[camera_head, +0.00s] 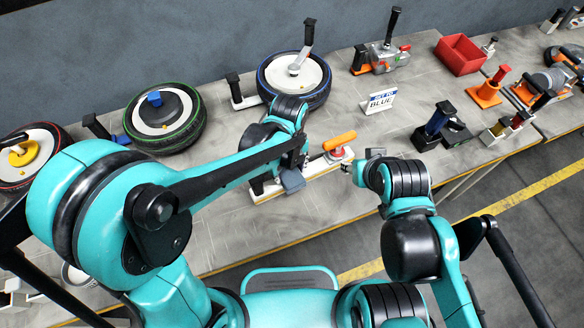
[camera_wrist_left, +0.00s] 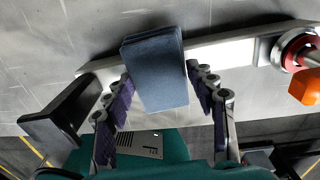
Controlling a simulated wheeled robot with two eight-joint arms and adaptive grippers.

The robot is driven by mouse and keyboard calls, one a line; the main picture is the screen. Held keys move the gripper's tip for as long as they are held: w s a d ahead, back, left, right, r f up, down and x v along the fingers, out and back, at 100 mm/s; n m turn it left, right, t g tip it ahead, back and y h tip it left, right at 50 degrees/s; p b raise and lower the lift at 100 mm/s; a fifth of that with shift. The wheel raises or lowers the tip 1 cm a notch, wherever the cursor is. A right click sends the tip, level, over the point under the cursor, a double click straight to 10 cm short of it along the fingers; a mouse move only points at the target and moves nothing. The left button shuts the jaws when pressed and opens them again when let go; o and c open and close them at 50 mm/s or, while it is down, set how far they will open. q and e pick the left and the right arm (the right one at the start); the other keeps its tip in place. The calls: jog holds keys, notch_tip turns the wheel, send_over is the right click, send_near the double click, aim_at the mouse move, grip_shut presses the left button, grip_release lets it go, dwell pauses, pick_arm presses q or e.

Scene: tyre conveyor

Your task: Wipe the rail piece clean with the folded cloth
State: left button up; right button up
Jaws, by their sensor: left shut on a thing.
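The folded cloth is a blue-grey block (camera_wrist_left: 155,58), held between the purple-padded fingers of my left gripper (camera_wrist_left: 160,85) in the left wrist view. In the head view the cloth (camera_head: 292,181) shows beside the rail piece, below my left wrist. The rail piece (camera_wrist_left: 228,55) is a long pale bar running behind the cloth, which hides part of it. In the head view the rail (camera_head: 322,166) is partly covered by my left arm. Whether cloth and rail touch is unclear. My right gripper (camera_head: 362,170) is close to the rail's right end; its fingers are hard to make out.
An orange-handled clamp (camera_head: 339,141) stands at the rail's right end, and a black block (camera_wrist_left: 55,115) at its left. Wheels (camera_head: 295,75) line the back of the bench. Grey bench (camera_head: 330,205) is clear in front.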

pick_arm(q)
jog(key=shift+s+a, duration=0.35)
jog(key=shift+a, duration=0.45)
notch_tip(320, 180, up, 7)
jog(key=p, duration=0.5)
dwell(0.5)
